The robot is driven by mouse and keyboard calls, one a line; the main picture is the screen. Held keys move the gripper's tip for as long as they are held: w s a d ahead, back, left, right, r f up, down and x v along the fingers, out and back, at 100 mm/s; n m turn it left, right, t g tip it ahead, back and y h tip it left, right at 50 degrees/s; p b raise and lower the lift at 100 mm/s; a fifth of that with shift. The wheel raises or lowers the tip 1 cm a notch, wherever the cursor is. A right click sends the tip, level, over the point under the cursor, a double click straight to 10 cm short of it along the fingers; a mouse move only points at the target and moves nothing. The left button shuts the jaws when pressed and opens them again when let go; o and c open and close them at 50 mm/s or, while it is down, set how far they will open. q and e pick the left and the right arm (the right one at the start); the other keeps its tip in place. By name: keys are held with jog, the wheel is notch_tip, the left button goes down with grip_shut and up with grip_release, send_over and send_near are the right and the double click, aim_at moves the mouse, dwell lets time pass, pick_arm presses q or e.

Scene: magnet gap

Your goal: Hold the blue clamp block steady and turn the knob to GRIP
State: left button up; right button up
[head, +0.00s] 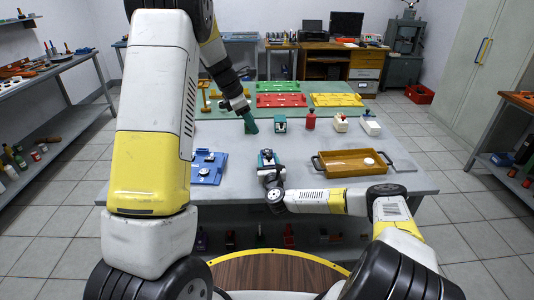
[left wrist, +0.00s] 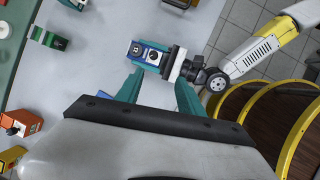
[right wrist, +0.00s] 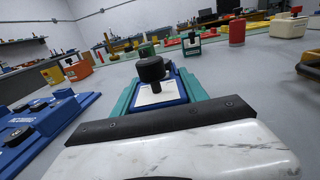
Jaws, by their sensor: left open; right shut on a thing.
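The blue clamp block (right wrist: 162,95) has a white top face and a black knob (right wrist: 151,69) standing on it. My right gripper (left wrist: 150,53) is shut on this block, its teal fingers on both sides, over the front middle of the table. The block also shows in the head view (head: 267,158), small. My left gripper (head: 250,123) is open and empty, tilted down above the table behind the block. In the left wrist view its two fingers point towards the block, with clear space between. The knob's marking is too small to read.
A blue fixture plate (head: 207,170) lies left of the block. A teal-and-white block (head: 281,124), a red bottle (head: 311,120) and small white-topped blocks (head: 341,123) stand behind. Coloured plates lie on the green mat (head: 220,110).

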aim_at(268, 155)
pick_arm(q)
jog(key=w+d+f, duration=0.1)
jog(key=f, duration=0.4)
jog(key=w+d+f+n, duration=0.1)
jog(key=w+d+f, duration=0.1)
jog(key=f, duration=0.3)
jog(key=w+d+f+n, duration=0.1)
jog(key=w+d+f, duration=0.1)
jog(key=f, duration=0.4)
jog(key=shift+w+d+f, duration=0.1)
jog(key=shift+d, duration=0.1)
grip_shut()
